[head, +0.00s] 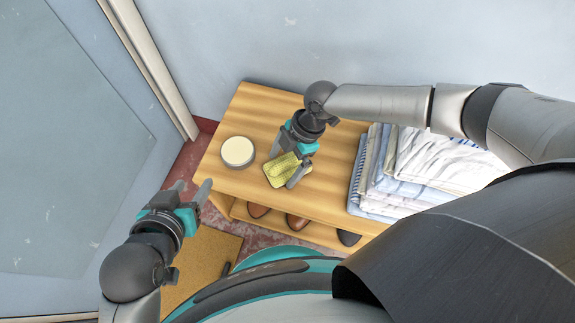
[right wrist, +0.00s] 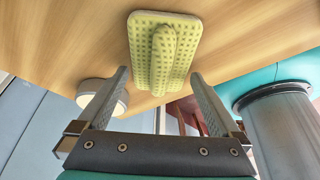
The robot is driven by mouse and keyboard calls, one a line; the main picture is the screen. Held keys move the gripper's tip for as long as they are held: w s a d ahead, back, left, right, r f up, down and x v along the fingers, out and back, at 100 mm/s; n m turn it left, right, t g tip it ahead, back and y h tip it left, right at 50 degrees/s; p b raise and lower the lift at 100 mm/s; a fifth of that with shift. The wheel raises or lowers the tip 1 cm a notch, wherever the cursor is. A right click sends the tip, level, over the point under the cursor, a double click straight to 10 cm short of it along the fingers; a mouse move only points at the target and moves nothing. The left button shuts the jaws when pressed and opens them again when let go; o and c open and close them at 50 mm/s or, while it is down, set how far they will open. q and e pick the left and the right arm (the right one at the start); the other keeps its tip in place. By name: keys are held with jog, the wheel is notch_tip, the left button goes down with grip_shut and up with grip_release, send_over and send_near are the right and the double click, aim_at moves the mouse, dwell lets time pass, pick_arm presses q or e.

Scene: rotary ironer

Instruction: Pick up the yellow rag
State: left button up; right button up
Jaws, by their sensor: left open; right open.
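The yellow rag (head: 280,172) lies folded on the wooden bench, left of the stack of cloths. In the right wrist view the rag (right wrist: 176,62) shows a checked pattern and a raised fold along its middle. My right gripper (head: 285,168) is over the rag, its fingers apart. In the right wrist view its fingers (right wrist: 157,75) stand on either side of the rag's fold, with nothing seen gripped; whether they touch the rag I cannot tell. My left gripper (head: 191,187) is open and empty, left of the bench.
A round white-topped tin (head: 238,152) stands on the bench (head: 262,105) left of the rag. A stack of folded cloths (head: 425,165) lies to the right. Brown shoes (head: 297,222) sit on the shelf below. The bench top behind the tin is clear.

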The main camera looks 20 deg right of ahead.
jog(key=shift+c, duration=0.4)
jog(key=c, duration=1.1)
jog(key=shift+c, duration=0.2)
pick_arm(q)
jog(key=shift+a, duration=0.1)
pick_arm(e)
jog(key=shift+r+p, duration=0.45)
jog(key=shift+r, duration=0.35)
pick_arm(q)
jog(key=s+a+g+y+p, duration=0.2)
jog(key=s+a+g+p, duration=0.1)
jog(key=s+a+g, duration=0.15)
pick_arm(e)
notch_tip(320, 180, up, 5)
jog(key=shift+f, duration=0.1)
notch_tip(320, 180, up, 5)
jog(key=p, duration=0.2)
notch_tip(320, 180, up, 6)
jog(key=r+p, duration=0.1)
jog(key=p, duration=0.2)
send_over(284, 164)
pick_arm(q)
jog(key=s+a+f+g+p, duration=0.1)
jog(key=s+f, duration=0.3)
jog(key=f, duration=1)
jog(key=shift+a+f+g+y, duration=0.15)
jog(key=shift+a+g+y, duration=0.15)
jog(key=shift+g, duration=0.25)
pick_arm(e)
jog(key=shift+r, duration=0.8)
